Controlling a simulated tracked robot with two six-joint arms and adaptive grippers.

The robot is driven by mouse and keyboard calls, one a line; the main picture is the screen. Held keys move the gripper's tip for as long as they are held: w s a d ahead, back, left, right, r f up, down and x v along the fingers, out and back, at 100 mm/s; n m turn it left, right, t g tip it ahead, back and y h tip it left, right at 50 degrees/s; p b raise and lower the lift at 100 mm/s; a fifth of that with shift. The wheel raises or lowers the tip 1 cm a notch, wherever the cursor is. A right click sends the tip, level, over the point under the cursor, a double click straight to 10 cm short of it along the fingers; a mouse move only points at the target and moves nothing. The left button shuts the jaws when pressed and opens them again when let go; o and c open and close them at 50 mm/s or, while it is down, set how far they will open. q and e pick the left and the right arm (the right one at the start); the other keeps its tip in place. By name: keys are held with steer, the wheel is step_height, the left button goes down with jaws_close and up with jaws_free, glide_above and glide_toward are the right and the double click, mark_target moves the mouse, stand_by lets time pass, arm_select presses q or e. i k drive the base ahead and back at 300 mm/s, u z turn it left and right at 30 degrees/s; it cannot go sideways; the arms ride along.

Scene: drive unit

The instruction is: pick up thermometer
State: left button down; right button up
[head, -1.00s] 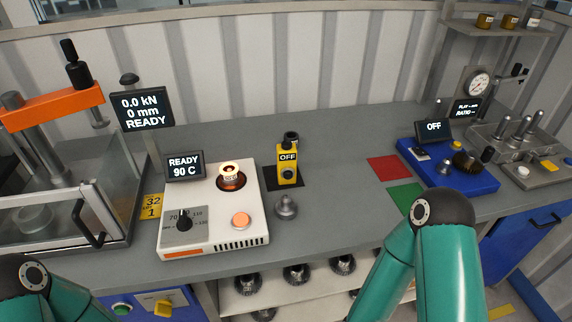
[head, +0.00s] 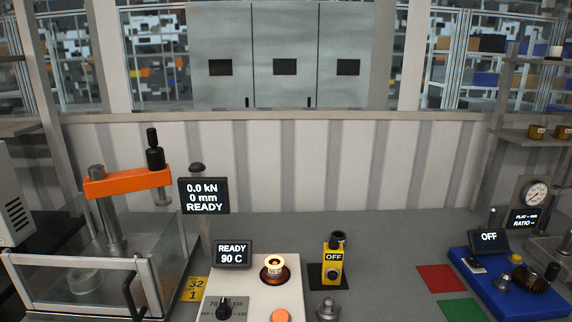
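The thermometer appears to be the yellow handheld device (head: 332,268) with a small OFF display, a round dark part on its front and a dark piece at its top. It stands upright on a black square pad (head: 315,271) on the grey bench, right of the white heater unit. Neither of my grippers is in view, and nothing of mine touches the device.
The white heater (head: 252,292) reads READY 90 C and carries a ring on its round plate. A grey knobbed part (head: 327,309) stands in front of the device. A press with an orange crossbar (head: 128,181) is left; a blue unit (head: 500,293) is right.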

mark_target(334, 251)
steer(key=k, duration=1.1)
steer(key=z, duration=0.65)
steer(key=i, duration=1.7)
steer(key=u, duration=0.75)
